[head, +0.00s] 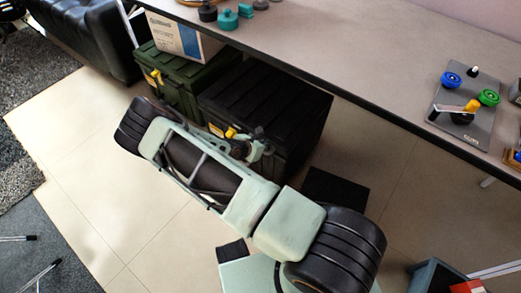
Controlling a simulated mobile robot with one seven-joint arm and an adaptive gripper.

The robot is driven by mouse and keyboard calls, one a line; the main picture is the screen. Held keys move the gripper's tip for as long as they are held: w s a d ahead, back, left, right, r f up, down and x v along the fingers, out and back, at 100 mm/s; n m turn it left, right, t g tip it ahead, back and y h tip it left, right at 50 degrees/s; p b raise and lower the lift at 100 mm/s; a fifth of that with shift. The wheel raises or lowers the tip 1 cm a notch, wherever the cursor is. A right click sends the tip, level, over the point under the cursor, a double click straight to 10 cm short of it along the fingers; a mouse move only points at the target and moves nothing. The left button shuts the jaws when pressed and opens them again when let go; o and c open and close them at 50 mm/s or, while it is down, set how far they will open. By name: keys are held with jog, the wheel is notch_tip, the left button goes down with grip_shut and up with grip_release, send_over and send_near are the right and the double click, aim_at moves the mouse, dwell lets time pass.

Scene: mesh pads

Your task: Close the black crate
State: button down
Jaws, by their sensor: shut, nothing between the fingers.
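The black crate (275,98) stands on the floor under the table's edge, right of a green crate. Its ribbed dark top looks flat and in place over the box; I cannot tell whether the lid is fully seated. Yellow latch pieces show at its front left, partly hidden by my arm.
The green crate (178,75) stands left, bearing a white and blue box (180,38). The long table (375,55) overhangs behind the crates and carries a grey board with colored knobs (470,125). A black sofa (88,35) is at the far left.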

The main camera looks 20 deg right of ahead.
aim_at(276, 136)
jog(key=w+d, duration=0.1)
jog(key=d, duration=0.1)
jog(key=w+d, duration=0.1)
jog(key=shift+w+d+r, duration=0.1)
jog(key=shift+w+d, duration=0.1)
jog(key=shift+d, duration=0.2)
jog(key=shift+w+d+r, duration=0.1)
jog(key=shift+w+d, duration=0.1)
jog(key=s+a+r+p, duration=0.4)
jog(key=s+a+r, duration=0.2)
jog(key=a, duration=0.4)
jog(key=shift+s+r, duration=0.15)
jog(key=shift+s, duration=0.4)
jog(key=shift+a, duration=0.1)
